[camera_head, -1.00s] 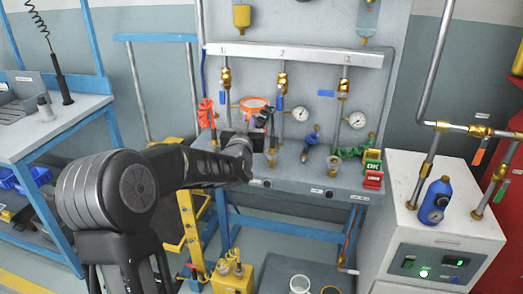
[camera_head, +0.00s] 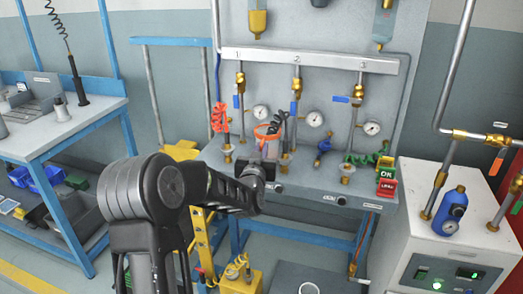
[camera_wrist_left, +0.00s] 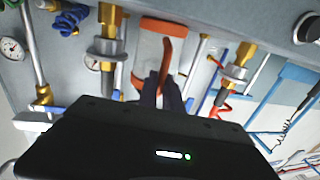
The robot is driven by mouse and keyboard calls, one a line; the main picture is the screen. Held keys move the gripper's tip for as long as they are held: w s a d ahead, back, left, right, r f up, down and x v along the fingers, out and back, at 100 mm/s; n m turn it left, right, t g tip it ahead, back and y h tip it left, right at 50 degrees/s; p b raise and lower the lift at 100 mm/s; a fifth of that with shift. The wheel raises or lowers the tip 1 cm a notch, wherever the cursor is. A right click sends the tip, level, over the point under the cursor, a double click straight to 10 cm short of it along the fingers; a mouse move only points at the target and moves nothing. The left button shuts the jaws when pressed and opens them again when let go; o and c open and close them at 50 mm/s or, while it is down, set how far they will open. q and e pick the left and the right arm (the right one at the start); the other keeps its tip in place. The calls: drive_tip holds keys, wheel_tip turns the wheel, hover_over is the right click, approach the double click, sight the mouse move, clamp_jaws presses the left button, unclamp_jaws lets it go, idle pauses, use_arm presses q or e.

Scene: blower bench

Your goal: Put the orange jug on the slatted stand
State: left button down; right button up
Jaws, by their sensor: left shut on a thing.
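The orange jug (camera_head: 267,131) has a clear body with an orange rim and handle. It is in front of the middle of the grey bench, partly hidden by my left arm in the head view. My left gripper (camera_head: 272,148) is shut on it. In the left wrist view the two dark fingers (camera_wrist_left: 161,90) close on the jug's orange handle, and the clear body (camera_wrist_left: 147,55) shows beyond them. Whether the jug's base touches anything is hidden. I cannot make out the slatted stand for certain. My right gripper is not in view.
Brass valves and pipes stand along the grey bench (camera_head: 310,186), close around the jug. A white cabinet (camera_head: 450,235) carries a blue bottle (camera_head: 451,211). A blue-framed worktable (camera_head: 95,115) is at left.

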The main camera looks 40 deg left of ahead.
use_arm(q)
drive_tip(key=shift+f, duration=0.1)
drive_tip(key=c, duration=1.5)
unclamp_jaws()
drive_tip(key=shift+r, duration=0.25)
drive_tip(key=v, duration=1.2)
drive_tip(key=shift+f+b, duration=0.15)
drive_tip(key=shift+b, duration=0.15)
